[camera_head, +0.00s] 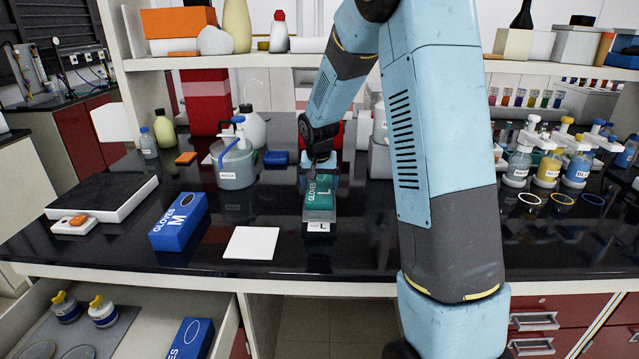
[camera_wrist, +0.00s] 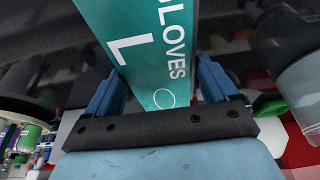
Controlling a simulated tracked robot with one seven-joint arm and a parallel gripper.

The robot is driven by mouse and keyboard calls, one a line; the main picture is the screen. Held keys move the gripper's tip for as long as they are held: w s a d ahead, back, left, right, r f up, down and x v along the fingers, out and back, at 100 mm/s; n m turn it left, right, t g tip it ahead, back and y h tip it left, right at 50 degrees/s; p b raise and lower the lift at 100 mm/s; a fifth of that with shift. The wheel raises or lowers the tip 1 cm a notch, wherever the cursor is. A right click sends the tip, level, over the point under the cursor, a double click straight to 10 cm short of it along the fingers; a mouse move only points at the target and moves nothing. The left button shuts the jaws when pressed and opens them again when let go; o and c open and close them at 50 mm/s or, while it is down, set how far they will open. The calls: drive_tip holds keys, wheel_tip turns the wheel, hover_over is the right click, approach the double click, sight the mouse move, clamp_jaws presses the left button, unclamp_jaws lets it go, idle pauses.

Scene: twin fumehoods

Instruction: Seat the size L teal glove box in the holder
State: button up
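The teal glove box (camera_head: 319,194), marked GLOVES and L, stands on the black bench near the middle of the head view. At its foot is the holder (camera_head: 319,215), with a white L label on its front. I cannot tell whether the box's bottom rests fully in the holder. My gripper (camera_head: 318,163) is at the top of the box. In the wrist view the teal box (camera_wrist: 150,50) lies between the two blue fingers of my gripper (camera_wrist: 160,90), which close on its sides. The holder is hidden in the wrist view.
A blue M glove box (camera_head: 178,222) and a white sheet (camera_head: 251,243) lie to the left. A wash bottle (camera_head: 234,160) stands behind left. Capped bottles (camera_head: 548,168) stand at right. An open drawer (camera_head: 120,320) is below left. A shelf (camera_head: 240,61) runs above the bench.

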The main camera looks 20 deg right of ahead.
drive_tip(key=shift+s+d+f, duration=0.25)
drive_tip(key=shift+d+f, duration=0.05)
drive_tip(key=shift+r, duration=0.35)
drive_tip(key=v, duration=1)
drive_tip(key=s+r+n+t, duration=0.1)
drive_tip(key=s+r, duration=0.9)
drive_tip(key=s, duration=0.5)
drive_tip(key=s+n+t+y, duration=0.1)
drive_tip(key=s+n, duration=0.1)
drive_tip(key=s, duration=1.6)
drive_tip(key=shift+s+d+r+n, duration=0.25)
drive_tip(key=shift+d+r+n, duration=0.05)
drive_tip(key=shift+c, duration=0.3)
